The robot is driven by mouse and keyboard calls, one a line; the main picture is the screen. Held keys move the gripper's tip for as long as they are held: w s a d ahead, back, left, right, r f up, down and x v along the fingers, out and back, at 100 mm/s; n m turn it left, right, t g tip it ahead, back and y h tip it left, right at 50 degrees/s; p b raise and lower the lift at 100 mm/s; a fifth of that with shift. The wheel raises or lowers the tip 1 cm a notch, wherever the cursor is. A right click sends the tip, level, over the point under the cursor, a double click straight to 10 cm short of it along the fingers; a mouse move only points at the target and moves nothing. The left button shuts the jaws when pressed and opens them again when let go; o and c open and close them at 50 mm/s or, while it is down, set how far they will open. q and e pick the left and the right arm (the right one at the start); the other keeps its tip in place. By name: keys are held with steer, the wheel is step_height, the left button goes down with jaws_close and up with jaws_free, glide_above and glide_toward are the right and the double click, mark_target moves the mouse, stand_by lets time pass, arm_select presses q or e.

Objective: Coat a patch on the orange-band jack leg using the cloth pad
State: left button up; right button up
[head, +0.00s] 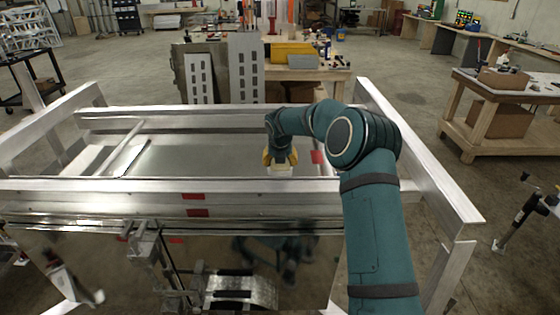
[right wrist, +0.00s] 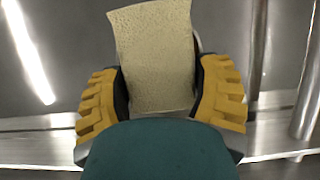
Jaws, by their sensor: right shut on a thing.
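My right gripper (head: 280,160) is shut on the cloth pad (head: 281,169), over the inside of the trailer frame, behind its front rail. In the right wrist view the beige, slightly curved pad (right wrist: 156,55) stands out between the yellow fingers of the gripper (right wrist: 161,98). A jack leg (head: 522,210) with a dark section stands right of the trailer, and another slanted leg (head: 72,280) shows at lower left. I cannot make out an orange band on either. The left gripper is not in view.
The aluminium trailer frame (head: 420,160) surrounds my right gripper with raised rails. Metal tubes (right wrist: 307,75) rise at the right of the wrist view. A wooden workbench (head: 500,88) stands at right. A table with panels and a yellow box (head: 292,52) stands behind the trailer.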

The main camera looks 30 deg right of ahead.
steer(key=shift+r+p, duration=1.15)
steer(key=shift+r, duration=2.3)
steer(key=shift+f, duration=0.1)
